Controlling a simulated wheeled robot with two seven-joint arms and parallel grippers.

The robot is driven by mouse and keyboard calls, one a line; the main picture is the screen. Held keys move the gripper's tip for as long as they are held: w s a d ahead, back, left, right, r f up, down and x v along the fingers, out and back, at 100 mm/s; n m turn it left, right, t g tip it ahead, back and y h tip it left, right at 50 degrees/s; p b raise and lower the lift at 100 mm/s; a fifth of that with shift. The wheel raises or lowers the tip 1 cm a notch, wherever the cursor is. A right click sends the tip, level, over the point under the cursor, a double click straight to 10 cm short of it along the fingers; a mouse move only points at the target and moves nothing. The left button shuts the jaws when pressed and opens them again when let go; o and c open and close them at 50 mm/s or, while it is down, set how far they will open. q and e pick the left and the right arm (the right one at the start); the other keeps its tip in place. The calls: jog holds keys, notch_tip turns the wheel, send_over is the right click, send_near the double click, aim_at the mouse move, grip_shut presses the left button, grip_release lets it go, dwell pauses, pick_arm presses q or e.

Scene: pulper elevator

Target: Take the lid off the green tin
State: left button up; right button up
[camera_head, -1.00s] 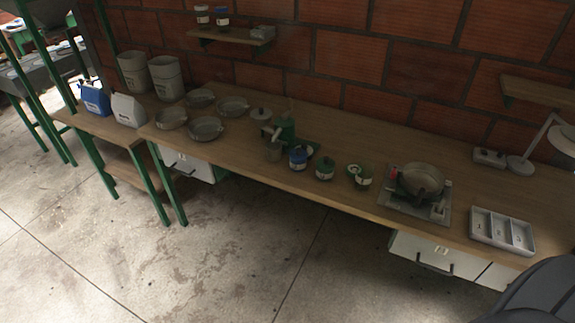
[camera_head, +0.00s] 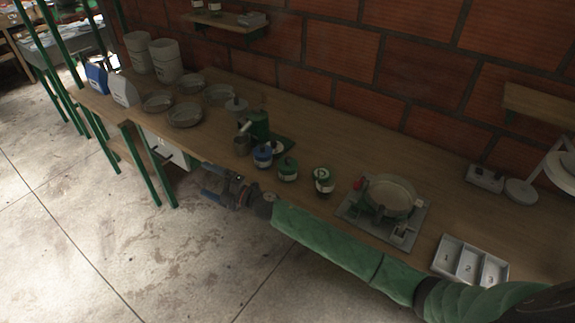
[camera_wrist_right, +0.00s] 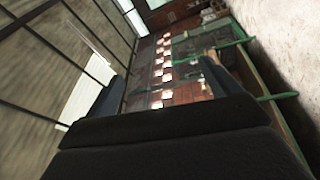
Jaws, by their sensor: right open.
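A small green tin with a dark knobbed lid (camera_head: 288,169) stands upright on the wooden bench, between a blue tin (camera_head: 262,156) and another green-banded tin (camera_head: 324,181) with a pale and green top. My right gripper (camera_head: 210,184) is open and empty in front of the bench's front edge, left of the tins and apart from them. Its arm reaches in from the lower right. In the right wrist view its dark fingers (camera_wrist_right: 170,105) frame the far room, and I make out no tin there. My left gripper is not in view.
A green hand-cranked device (camera_head: 257,125) stands behind the blue tin. Several metal pans (camera_head: 185,115) lie at left. A round pan on a scale-like base (camera_head: 388,197) and a numbered tray (camera_head: 470,262) are at right. The bench front edge is close to my arm.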

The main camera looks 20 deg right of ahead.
jog(key=s+a+r+n+g+y, duration=0.2)
jog(key=a+r+n+g, duration=0.15)
jog(key=n+g, duration=0.45)
jog(key=n+g+h, duration=0.4)
jog(key=n+h, duration=0.6)
jog(key=h, duration=0.7)
send_over(288, 158)
jog(key=shift+w+r+b, duration=0.1)
jog(key=shift+r+b, duration=0.2)
jog(key=shift+r, duration=0.1)
jog(key=shift+d+h, duration=0.25)
jog(key=shift+h, duration=0.05)
jog(key=shift+f, duration=0.3)
jog(key=shift+f+p, duration=0.55)
jog(key=shift+f, duration=0.4)
jog(key=f+p, duration=0.3)
jog(key=f, duration=0.1)
jog(key=shift+a, duration=0.3)
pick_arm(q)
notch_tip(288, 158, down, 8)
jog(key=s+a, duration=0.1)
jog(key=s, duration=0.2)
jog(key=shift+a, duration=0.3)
pick_arm(e)
jog(key=shift+f, duration=0.6)
